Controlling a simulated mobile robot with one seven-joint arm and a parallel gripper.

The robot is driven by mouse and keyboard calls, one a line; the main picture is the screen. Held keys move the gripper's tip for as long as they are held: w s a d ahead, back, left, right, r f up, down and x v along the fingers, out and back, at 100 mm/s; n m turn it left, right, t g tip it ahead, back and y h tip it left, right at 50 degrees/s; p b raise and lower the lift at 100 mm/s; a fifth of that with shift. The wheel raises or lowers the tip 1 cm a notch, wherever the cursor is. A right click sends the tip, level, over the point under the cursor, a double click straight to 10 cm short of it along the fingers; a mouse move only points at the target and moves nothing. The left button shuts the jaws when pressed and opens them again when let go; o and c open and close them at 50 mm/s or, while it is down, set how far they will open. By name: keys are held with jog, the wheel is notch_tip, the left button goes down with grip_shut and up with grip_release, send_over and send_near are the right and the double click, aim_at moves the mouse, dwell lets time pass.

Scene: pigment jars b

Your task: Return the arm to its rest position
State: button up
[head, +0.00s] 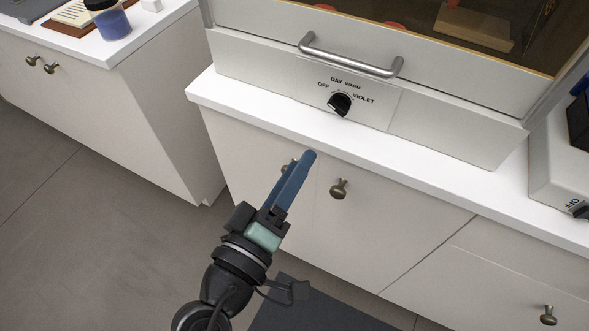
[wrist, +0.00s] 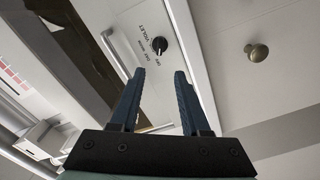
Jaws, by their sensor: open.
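My gripper (head: 308,157) is in front of the white cabinet, below the edge of its worktop in the head view. Its blue fingers point up and to the right, and one finger hides most of the other there. In the wrist view my gripper (wrist: 160,74) has its two fingers apart with nothing between them. The black rotary knob (wrist: 159,45) shows beyond the fingertips. In the head view the same knob (head: 339,104) sits on the light booth's front panel, apart from the gripper.
The booth's bar handle (head: 350,58) sticks out above the knob. Cabinet knobs (head: 339,188) stick out near my gripper. A jar with blue contents (head: 111,24) stands on the left counter (head: 130,48). A white device (head: 562,165) stands at the right. Open floor (head: 60,170) lies at the left.

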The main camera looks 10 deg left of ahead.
dwell(0.5)
jog(key=w+d+r+m+t+y, duration=0.1)
jog(key=w+d+r+m+t, duration=0.2)
jog(key=r, duration=0.9)
jog(key=w+r+m+t, duration=0.1)
jog(key=w+r+m, duration=0.25)
jog(key=r, duration=0.75)
jog(key=s+r+t+y+p, duration=0.1)
jog(key=r+p, duration=0.4)
jog(key=r, duration=0.7)
jog(key=s+d+r+m+t+y+p, duration=0.1)
jog(key=r+p, duration=0.5)
jog(key=r, duration=0.6)
jog(key=s+r+m+t+y+p, duration=0.1)
jog(key=s+r+t+p, duration=0.3)
jog(key=r, duration=0.8)
jog(key=shift+s+d+y+p, duration=0.15)
jog(key=shift+s+y+p, duration=0.65)
jog(key=shift+s, duration=0.45)
